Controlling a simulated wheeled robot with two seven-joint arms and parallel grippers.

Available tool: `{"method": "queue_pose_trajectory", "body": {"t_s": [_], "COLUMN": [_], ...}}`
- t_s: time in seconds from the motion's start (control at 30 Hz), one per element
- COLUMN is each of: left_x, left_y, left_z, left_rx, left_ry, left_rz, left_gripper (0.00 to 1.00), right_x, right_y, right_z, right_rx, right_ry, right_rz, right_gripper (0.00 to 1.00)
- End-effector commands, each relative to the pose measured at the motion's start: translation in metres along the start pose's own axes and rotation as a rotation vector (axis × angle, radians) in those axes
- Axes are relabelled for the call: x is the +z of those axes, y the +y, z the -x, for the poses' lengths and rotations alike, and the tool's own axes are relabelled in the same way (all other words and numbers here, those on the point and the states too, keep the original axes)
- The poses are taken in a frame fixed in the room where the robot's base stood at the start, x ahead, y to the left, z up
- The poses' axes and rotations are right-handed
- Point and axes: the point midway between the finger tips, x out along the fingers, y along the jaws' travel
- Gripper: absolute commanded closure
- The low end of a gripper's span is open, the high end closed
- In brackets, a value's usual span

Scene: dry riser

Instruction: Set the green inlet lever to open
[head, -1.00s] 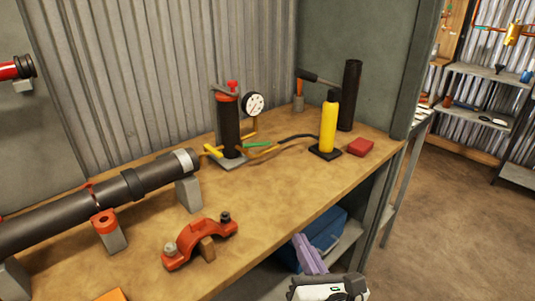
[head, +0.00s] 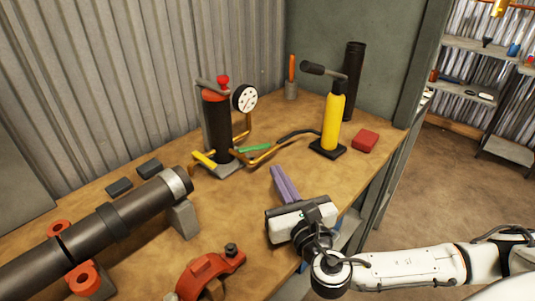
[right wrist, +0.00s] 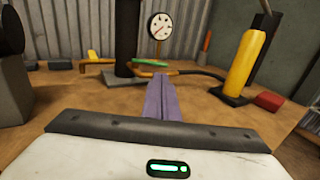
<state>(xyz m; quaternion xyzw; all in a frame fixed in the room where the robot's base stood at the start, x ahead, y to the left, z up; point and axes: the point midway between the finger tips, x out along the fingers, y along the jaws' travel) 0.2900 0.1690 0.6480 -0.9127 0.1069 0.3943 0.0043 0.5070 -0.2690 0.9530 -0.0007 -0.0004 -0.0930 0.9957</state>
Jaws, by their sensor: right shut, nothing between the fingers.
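The green inlet lever (head: 254,148) is a short bar low on the piping, just right of the dark riser cylinder's base (head: 217,130). It lies roughly along the bench, and it also shows in the right wrist view (right wrist: 150,63). My right gripper (head: 276,170) has purple fingers, shut and empty, over the bench's front part. Its fingers (right wrist: 160,78) point toward the lever, and the tips appear short of it. A yellow lever (head: 204,159) sits left of the cylinder's base. A white-faced gauge (head: 245,98) stands above the green lever. My left gripper is not in view.
A yellow hand pump (head: 332,122) on a black base stands right of the lever, joined by a dark hose (head: 296,134). A red block (head: 365,141) lies beside it. A dark pipe (head: 120,225) and an orange clamp (head: 210,272) occupy the left and front.

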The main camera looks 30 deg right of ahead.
Motion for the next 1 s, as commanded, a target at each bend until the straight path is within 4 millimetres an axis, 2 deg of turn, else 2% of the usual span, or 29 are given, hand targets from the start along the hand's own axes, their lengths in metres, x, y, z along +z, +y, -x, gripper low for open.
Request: {"method": "queue_pose_trajectory", "body": {"t_s": [0.03,0.2,0.4,0.63,0.87,1.0], "left_x": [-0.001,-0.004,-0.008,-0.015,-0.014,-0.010], "left_y": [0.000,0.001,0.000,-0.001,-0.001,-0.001], "left_z": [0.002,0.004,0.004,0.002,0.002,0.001], "left_rx": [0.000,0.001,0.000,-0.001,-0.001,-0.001], "left_ry": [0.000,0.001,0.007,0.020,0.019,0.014], "left_rz": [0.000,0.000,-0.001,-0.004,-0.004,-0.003], "left_gripper": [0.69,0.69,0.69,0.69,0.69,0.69], "right_x": [0.003,0.002,0.000,-0.001,-0.001,-0.001], "right_y": [0.000,0.000,0.000,0.000,0.000,0.008], "right_z": [-0.013,-0.046,-0.070,-0.076,-0.076,-0.081], "right_rx": [-0.003,-0.002,-0.001,0.000,0.001,0.036], "right_ry": [-0.004,-0.002,0.001,0.002,0.002,0.000], "right_rz": [0.000,0.000,-0.001,-0.001,-0.001,-0.001], "right_gripper": [1.00,1.00,1.00,1.00,1.00,1.00]}}
